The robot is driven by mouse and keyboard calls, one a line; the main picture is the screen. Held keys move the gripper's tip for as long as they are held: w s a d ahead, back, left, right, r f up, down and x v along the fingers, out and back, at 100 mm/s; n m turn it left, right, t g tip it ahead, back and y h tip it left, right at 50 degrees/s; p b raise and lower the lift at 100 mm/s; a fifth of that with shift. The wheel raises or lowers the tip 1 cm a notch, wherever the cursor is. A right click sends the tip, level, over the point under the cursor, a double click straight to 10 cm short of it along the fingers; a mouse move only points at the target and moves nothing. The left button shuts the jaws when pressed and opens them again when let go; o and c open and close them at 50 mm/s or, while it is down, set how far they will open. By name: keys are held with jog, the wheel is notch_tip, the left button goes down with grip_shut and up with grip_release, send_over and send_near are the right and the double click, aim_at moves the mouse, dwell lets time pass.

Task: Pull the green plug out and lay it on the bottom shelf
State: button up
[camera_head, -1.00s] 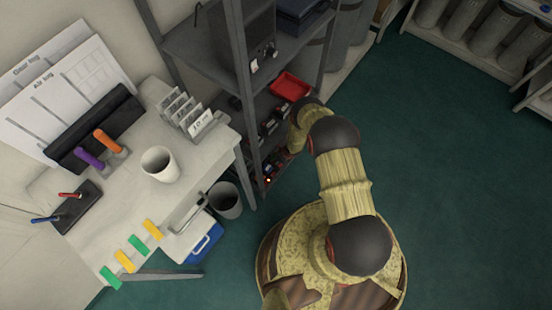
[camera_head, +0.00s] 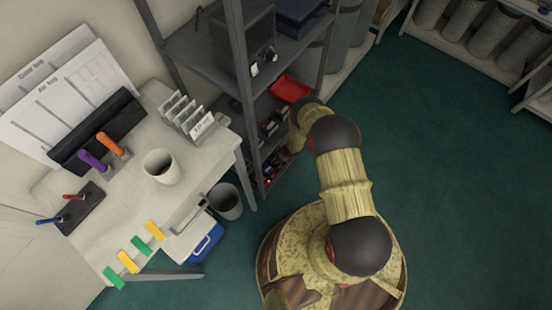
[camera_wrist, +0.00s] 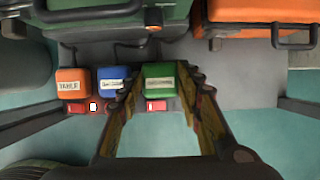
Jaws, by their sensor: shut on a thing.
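The green plug (camera_wrist: 160,84), with a pale label, sits between the two fingers of my gripper (camera_wrist: 161,76) in the wrist view. The fingers are shut on its sides. It stands in a row with a blue plug (camera_wrist: 112,78) and an orange plug (camera_wrist: 74,82) to its left. I cannot tell whether it is still seated in its socket. In the head view my arm reaches into the grey shelf rack (camera_head: 240,80), and the gripper and green plug are hidden there. The bottom shelf cannot be made out clearly.
Red switches (camera_wrist: 156,106) sit below the plugs. A large orange case (camera_wrist: 262,12) and a green case (camera_wrist: 95,12) lie close above in the wrist view. A red tray (camera_head: 291,88) is on the rack. A desk (camera_head: 195,190) stands left of it, with a dark bin (camera_head: 226,203) beside.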

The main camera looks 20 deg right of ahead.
jog(key=shift+r+p, duration=0.55)
jog(key=shift+r, duration=0.35)
dwell(0.3)
